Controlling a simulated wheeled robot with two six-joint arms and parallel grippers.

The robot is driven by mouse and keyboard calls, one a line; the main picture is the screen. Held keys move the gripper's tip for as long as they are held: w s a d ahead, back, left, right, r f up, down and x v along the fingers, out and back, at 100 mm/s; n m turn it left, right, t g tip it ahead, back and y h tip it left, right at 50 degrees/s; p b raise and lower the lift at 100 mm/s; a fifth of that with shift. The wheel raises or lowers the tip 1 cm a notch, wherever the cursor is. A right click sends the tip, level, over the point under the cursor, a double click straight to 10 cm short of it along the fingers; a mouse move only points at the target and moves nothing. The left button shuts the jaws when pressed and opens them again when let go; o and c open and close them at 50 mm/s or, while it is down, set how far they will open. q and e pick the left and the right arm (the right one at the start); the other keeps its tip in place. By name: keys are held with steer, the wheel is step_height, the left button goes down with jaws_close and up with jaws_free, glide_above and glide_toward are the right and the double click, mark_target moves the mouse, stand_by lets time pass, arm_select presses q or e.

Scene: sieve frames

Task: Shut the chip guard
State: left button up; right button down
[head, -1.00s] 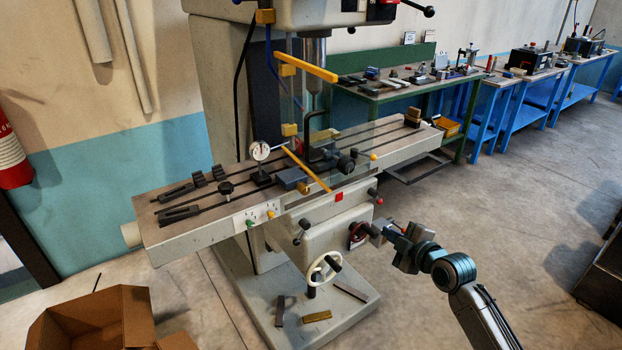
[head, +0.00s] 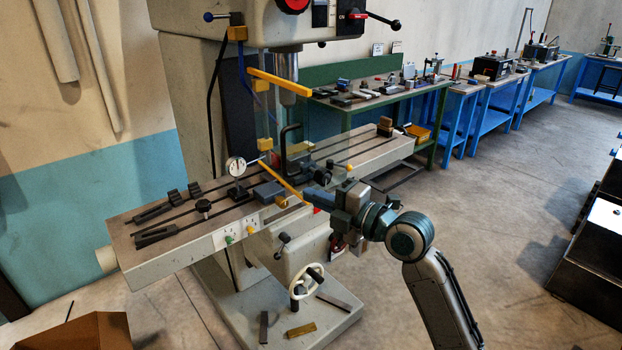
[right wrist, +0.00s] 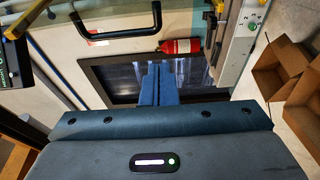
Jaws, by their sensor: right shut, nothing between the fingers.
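The chip guard is a clear panel between an upper yellow bar (head: 280,80) and a lower yellow bar (head: 280,178). Yellow hinge blocks (head: 265,144) sit along its left side. The panel stands out at an angle over the milling machine's table. A black U-shaped handle (head: 287,143) shows by the panel, and also in the right wrist view (right wrist: 115,36). My right gripper (head: 308,194) is shut and empty, close to the lower bar's near end; I cannot tell whether they touch. Its blue fingers (right wrist: 159,68) point away in the wrist view. My left gripper is not in view.
The slotted machine table (head: 140,251) carries clamps, a dial gauge (head: 236,166) and a grey vise (head: 270,191). A white handwheel (head: 306,282) sits below. A cardboard box (head: 85,333) lies at lower left. A green workbench (head: 345,112) stands behind.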

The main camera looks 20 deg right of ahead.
mark_target(312, 184)
steer(key=w+p, duration=0.2)
steer(key=w, duration=0.1)
steer(key=w+d+p, duration=0.1)
steer(key=w+p, duration=0.1)
steer(key=shift+w, duration=0.2)
stand_by(0.3)
steer(key=shift+f, duration=0.1)
